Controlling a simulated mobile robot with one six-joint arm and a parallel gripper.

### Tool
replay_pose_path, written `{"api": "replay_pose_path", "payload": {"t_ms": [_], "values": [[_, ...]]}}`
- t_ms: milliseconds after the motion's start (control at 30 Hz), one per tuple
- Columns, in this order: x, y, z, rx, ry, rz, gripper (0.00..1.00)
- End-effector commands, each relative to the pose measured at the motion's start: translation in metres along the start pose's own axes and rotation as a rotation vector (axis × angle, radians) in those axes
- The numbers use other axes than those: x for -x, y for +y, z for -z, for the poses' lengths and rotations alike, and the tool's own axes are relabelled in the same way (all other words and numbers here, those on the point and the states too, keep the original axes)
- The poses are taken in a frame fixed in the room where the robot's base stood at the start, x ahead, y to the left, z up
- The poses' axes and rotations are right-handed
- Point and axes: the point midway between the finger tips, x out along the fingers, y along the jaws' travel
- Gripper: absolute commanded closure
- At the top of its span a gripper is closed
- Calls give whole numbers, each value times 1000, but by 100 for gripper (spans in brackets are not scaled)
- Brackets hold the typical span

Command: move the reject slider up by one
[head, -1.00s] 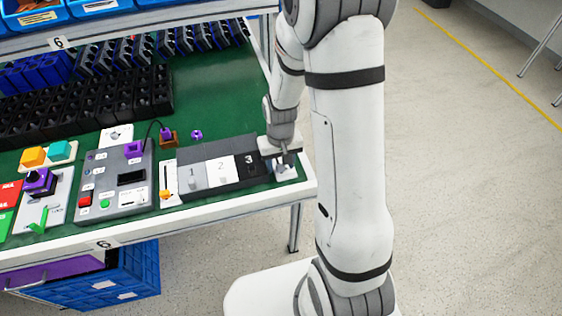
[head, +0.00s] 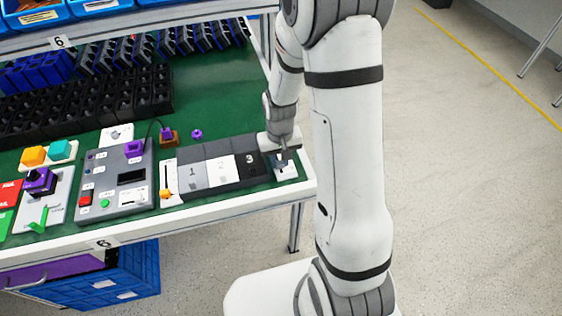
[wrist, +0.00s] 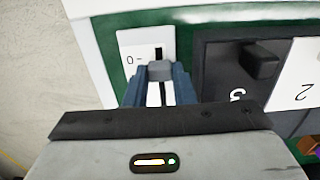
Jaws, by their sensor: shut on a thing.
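A white slider plate (head: 285,172) lies at the right end of the green bench, beside the numbered panel. It also shows in the wrist view (wrist: 128,45), with a dark vertical slot and a "0" mark left of the slot. A grey slider knob (wrist: 160,70) sits in this slot, close to the "0" mark. My gripper (wrist: 161,80) is shut on the knob, with one blue-grey finger on each side. In the head view my gripper (head: 281,158) is over the plate and hides most of the knob. No name can be read on the plate.
A dark panel (head: 262,175) with fields 1, 2 and 3 is close beside the plate. A second slider with an orange knob (head: 165,193) stands at that panel's left end. A grey control box (head: 115,180) stands further left. The bench's white edge (head: 255,195) is near.

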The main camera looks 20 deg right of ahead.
Motion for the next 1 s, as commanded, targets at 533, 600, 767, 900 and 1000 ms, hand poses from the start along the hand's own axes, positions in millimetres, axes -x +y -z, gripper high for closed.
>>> {"api": "replay_pose_path", "payload": {"t_ms": [533, 600, 767, 900, 1000], "values": [[1, 1, 14, 0, 3, -1, 63], [0, 0, 14, 0, 2, 0, 57], [0, 0, 14, 0, 2, 0, 55], [3, 0, 14, 0, 3, 0, 55], [12, 0, 15, 0, 5, 0, 55]]}}
